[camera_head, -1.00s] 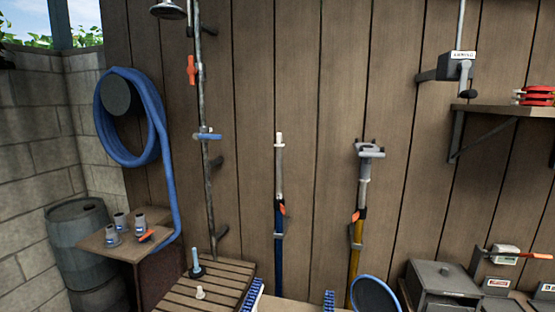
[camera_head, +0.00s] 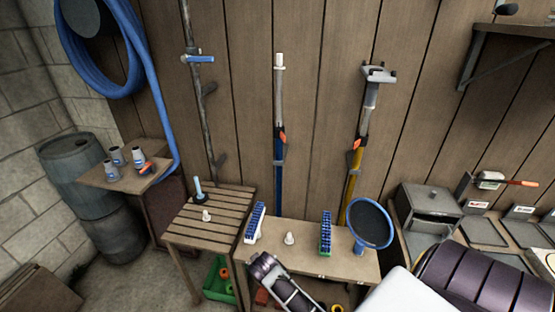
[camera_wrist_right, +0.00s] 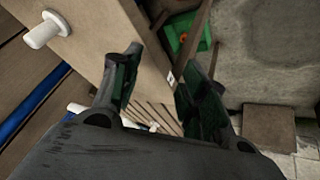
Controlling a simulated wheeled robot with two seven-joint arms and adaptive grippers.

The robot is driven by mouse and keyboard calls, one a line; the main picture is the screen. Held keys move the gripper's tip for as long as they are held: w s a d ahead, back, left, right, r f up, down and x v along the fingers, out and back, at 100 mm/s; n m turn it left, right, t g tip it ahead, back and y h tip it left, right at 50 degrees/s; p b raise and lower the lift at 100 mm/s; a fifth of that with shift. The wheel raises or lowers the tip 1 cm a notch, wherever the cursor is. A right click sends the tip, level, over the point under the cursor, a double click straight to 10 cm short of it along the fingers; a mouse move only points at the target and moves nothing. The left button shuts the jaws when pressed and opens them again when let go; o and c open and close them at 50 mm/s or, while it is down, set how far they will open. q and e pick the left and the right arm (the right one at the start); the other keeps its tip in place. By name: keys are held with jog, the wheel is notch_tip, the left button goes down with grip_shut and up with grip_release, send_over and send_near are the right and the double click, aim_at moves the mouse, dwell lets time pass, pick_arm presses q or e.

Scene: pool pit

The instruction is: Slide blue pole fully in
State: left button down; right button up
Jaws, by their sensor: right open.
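The blue pole (camera_head: 279,178) stands upright against the plank wall in the head view. Its silver upper section (camera_head: 279,100) extends well above the blue tube and has a white tip. An orange clamp (camera_head: 281,139) sits where the silver meets the blue, and a grey wall bracket is just below it. The pole's lower end is hidden behind the bench. My right gripper (camera_wrist_right: 160,88) is open and empty in the right wrist view, apart from the pole. A blue strip at the left of that view may be the pole; I cannot tell. My left gripper is not in view.
A yellow pole (camera_head: 352,185) stands to the right. A slatted table (camera_head: 190,225) is left. A green crate (camera_head: 217,283) is below. The wall around the pole is clear.

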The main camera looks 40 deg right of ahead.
jog(key=w+d+r+m+t+h, duration=0.1)
jog(key=w+d+r+m+h, duration=0.15)
jog(key=w+r, duration=0.55)
jog(key=w+d+r+m+t+h, duration=0.1)
jog(key=w+d+r+t, duration=0.2)
jog(key=r, duration=0.9)
jog(key=w+d+r+m+h, duration=0.2)
jog(key=w+d+r, duration=0.35)
jog(key=r, duration=0.45)
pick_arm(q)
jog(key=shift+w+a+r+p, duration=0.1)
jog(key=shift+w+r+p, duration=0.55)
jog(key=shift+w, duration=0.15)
pick_arm(e)
jog(key=w+d+r+m+h, duration=0.1)
jog(key=d+r+m+h, duration=0.2)
jog(key=r, duration=1.1)
jog(key=w+d+r+m+h, duration=0.1)
jog(key=d+r+m+h, duration=0.2)
jog(key=r, duration=1.1)
jog(key=shift+d+r+m+h, duration=0.15)
jog(key=shift+r+m+h, duration=0.25)
jog(key=shift+h, duration=0.15)
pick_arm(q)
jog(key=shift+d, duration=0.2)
